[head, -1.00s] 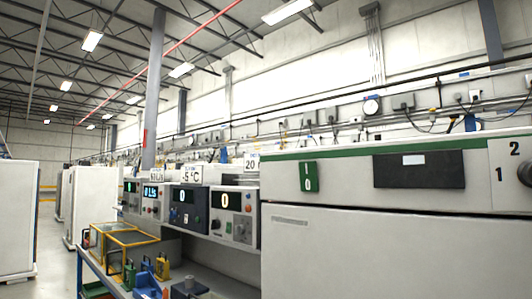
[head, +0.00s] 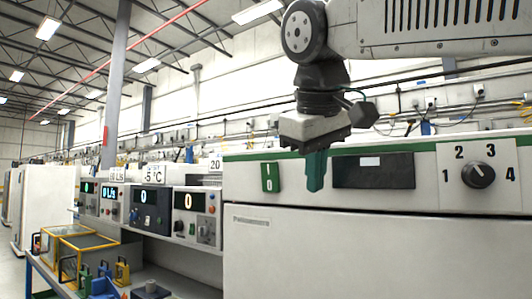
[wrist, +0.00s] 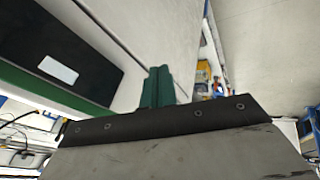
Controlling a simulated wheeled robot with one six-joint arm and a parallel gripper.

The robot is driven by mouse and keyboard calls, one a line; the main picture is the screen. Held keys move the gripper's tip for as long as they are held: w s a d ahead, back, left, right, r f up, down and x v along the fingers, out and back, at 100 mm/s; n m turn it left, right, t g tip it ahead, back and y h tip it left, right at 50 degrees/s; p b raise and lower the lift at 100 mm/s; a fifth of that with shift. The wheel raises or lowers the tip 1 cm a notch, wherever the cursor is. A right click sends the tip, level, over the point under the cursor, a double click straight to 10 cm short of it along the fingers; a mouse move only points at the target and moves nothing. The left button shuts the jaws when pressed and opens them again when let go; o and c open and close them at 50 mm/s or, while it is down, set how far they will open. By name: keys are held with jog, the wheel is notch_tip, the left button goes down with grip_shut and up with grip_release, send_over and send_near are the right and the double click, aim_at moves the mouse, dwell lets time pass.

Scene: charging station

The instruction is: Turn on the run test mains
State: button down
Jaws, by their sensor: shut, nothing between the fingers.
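A white cabinet (head: 350,260) with a green strip along its top fills the right of the head view. A green switch marked I and 0 (head: 270,178) is on its upper front panel; which side is pressed in is unclear. My gripper (head: 316,172) points down in front of the panel, between the switch and a dark display, to the right of the switch. Its green fingers are together and empty. They also show in the wrist view (wrist: 158,87), beside the dark display (wrist: 62,65). The switch is not in the wrist view.
A black dial (head: 478,174) marked 1 to 4 is right of the dark display (head: 373,171). Several instruments (head: 150,212) with lit readouts stand on a bench at left. Padlocks and a yellow-framed box (head: 85,243) are lower left.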

jog(key=a+r+n+t+y, duration=0.1)
jog(key=a+r+n+t, duration=0.1)
jog(key=a+r, duration=0.8)
jog(key=shift+w+r, duration=0.15)
jog(key=shift+r, duration=0.7)
jog(key=shift+d, duration=0.1)
send_near(270, 177)
notch_tip(270, 177, down, 3)
jog(key=w+a, duration=0.2)
jog(key=shift+w+d, duration=0.25)
jog(key=shift+w, duration=0.4)
jog(key=shift+a, duration=0.1)
